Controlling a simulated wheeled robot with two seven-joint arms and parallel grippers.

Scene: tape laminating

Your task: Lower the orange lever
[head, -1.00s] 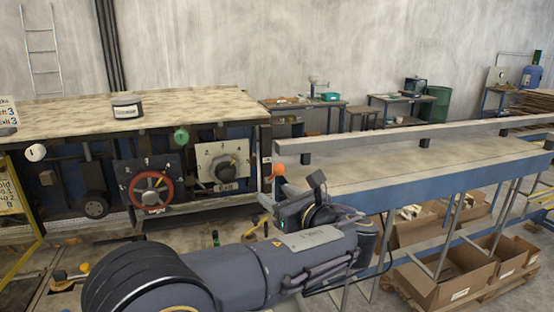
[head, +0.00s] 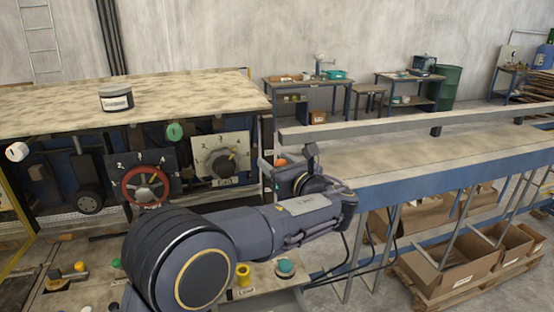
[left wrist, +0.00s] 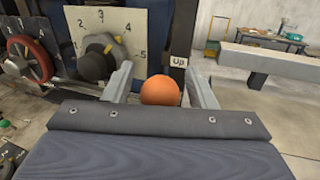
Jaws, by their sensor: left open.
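The orange lever's round knob shows in the left wrist view (left wrist: 160,90), between the fingers of my left gripper (left wrist: 159,84). The gripper is open, with a finger on each side of the knob; I cannot tell whether either touches it. A small "Up" label (left wrist: 179,62) is just behind the knob. In the head view only a bit of the orange knob (head: 281,162) shows at the machine's right end, beside my left gripper (head: 284,170), whose wrist partly blocks the view. The lever's shaft is hidden. My right gripper is not in view.
The machine's front has a red handwheel (head: 147,186) and a dark selector dial (head: 224,166) left of the lever. A long blue-sided bench (head: 410,185) stands right. Open cardboard boxes (head: 455,265) are beneath it. A black-and-white roll (head: 116,99) rests on the machine's top.

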